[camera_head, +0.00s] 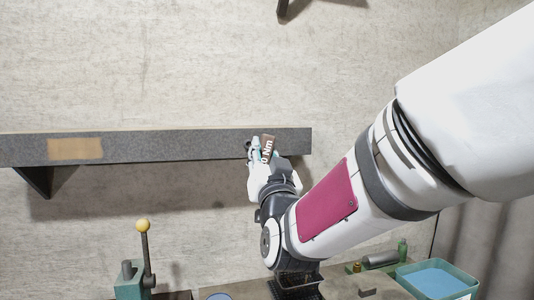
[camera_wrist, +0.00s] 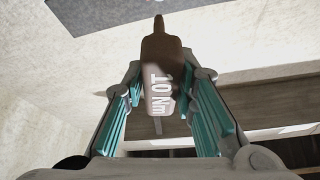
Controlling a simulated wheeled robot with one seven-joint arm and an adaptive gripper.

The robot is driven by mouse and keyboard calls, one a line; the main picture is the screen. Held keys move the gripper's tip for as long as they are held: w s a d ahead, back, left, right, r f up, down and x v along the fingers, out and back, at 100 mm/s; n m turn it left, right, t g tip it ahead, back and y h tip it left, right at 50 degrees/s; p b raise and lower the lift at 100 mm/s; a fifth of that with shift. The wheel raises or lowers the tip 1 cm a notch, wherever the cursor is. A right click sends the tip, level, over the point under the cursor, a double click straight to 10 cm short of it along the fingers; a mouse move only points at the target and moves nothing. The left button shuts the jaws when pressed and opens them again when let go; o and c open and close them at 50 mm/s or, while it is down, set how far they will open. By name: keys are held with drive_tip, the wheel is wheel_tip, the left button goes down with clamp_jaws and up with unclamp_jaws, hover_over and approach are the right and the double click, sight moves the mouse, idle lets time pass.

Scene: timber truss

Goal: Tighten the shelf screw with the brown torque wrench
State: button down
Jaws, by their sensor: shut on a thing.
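The brown torque wrench (camera_wrist: 165,60), marked 10 Nm, is between the two teal-padded fingers of my gripper (camera_wrist: 167,90) in the wrist view. Its narrow dark tip points away from the gripper. In the head view my gripper (camera_head: 258,158) is shut on the wrench (camera_head: 268,145), in front of the right part of the grey shelf (camera_head: 190,146). The shelf screw cannot be made out clearly; my gripper covers that part of the shelf edge. I cannot tell whether the wrench tip touches anything.
A tan patch (camera_head: 75,150) is on the shelf's left front. A dark bracket (camera_head: 38,180) supports the shelf. The wall above is mostly clear.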

drive_tip(key=shift+d+b, duration=0.1)
drive_tip(key=shift+b, duration=0.2)
drive_tip(key=shift+w+a+b, duration=0.3)
drive_tip(key=shift+w+b, duration=0.1)
drive_tip(key=shift+w, duration=0.55)
drive_tip(key=shift+w+a+b, duration=0.25)
drive_tip(key=shift+w+b, duration=0.2)
drive_tip(key=shift+w, duration=0.45)
drive_tip(key=shift+w+a+b, duration=0.3)
drive_tip(key=shift+w+b, duration=0.1)
drive_tip(key=shift+w, duration=0.55)
drive_tip(key=shift+w+a+b, duration=0.2)
drive_tip(key=shift+w+b, duration=0.2)
drive_tip(key=shift+w, duration=0.15)
drive_tip(key=shift+w+a+b, duration=0.15)
drive_tip(key=shift+w+b, duration=0.25)
drive_tip(key=shift+w, duration=0.15)
drive_tip(key=shift+m+h, duration=0.7)
drive_tip(key=shift+m, duration=0.8)
drive_tip(key=shift+m+h, duration=0.4)
drive_tip(key=shift+m, duration=0.7)
drive_tip(key=shift+m+h, duration=0.4)
drive_tip(key=shift+m, duration=0.2)
